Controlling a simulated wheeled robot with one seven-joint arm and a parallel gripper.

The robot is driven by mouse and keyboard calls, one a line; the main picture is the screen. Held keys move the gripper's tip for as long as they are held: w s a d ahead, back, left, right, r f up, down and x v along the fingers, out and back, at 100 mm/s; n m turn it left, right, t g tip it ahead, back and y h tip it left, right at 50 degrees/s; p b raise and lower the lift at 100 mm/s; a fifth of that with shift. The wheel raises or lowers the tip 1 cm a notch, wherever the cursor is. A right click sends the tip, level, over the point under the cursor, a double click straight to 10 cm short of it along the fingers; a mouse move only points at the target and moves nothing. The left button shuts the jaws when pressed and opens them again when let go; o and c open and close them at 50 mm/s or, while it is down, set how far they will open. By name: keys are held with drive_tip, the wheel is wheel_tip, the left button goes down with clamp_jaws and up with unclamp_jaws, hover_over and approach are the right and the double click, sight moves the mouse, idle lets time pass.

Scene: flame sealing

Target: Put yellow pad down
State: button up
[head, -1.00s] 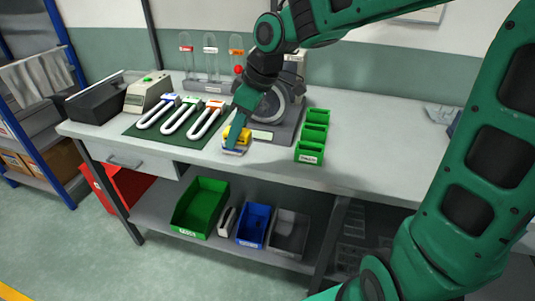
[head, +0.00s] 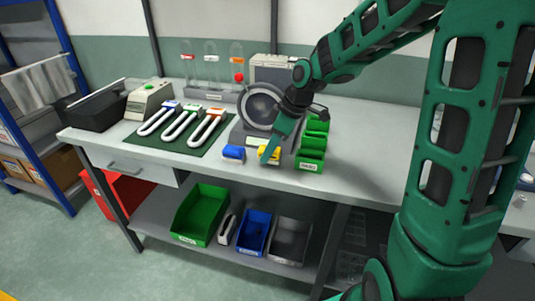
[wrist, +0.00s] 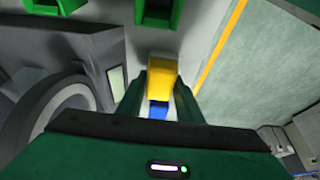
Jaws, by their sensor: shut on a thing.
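The yellow pad (head: 270,151) is between the fingers of my gripper (head: 268,158), low over the front part of the bench, right of the blue pad (head: 233,152). In the wrist view my gripper (wrist: 160,95) is shut on the yellow pad (wrist: 162,80), one finger on each side. The blue pad (wrist: 157,111) shows past it. A finger partly hides the yellow pad in the head view. I cannot tell whether its underside touches the bench.
Green bins (head: 311,155) stand close to the right of my gripper. A grey machine with a round disc (head: 262,108) stands behind. U-shaped tubes lie on a green mat (head: 180,143) to the left. The bench's front edge is near; bare bench (head: 370,150) lies right of the bins.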

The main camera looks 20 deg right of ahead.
drive_tip(key=shift+f, duration=0.7)
drive_tip(key=shift+f, duration=0.1)
drive_tip(key=o, duration=0.9)
drive_tip(key=shift+o, duration=0.2)
drive_tip(key=shift+f, duration=0.1)
drive_tip(key=v, duration=1)
drive_tip(key=shift+s+d+r, duration=0.15)
drive_tip(key=shift+s+r, duration=0.15)
drive_tip(key=s+d+f+m+g+h, duration=0.1)
drive_tip(key=s+d+m, duration=0.3)
drive_tip(key=s, duration=0.5)
drive_tip(key=s+d+f+m+g+h, duration=0.1)
drive_tip(key=s+d+m, duration=0.4)
drive_tip(key=s, duration=0.5)
drive_tip(key=s+d+f+m+h, duration=0.1)
drive_tip(key=s+d+f+m, duration=0.1)
drive_tip(key=s+d+m, duration=0.3)
drive_tip(key=s+m, duration=0.3)
drive_tip(key=s, duration=0.1)
drive_tip(key=shift+s+g, duration=0.25)
drive_tip(key=shift+g, duration=0.15)
drive_tip(key=shift+f, duration=0.1)
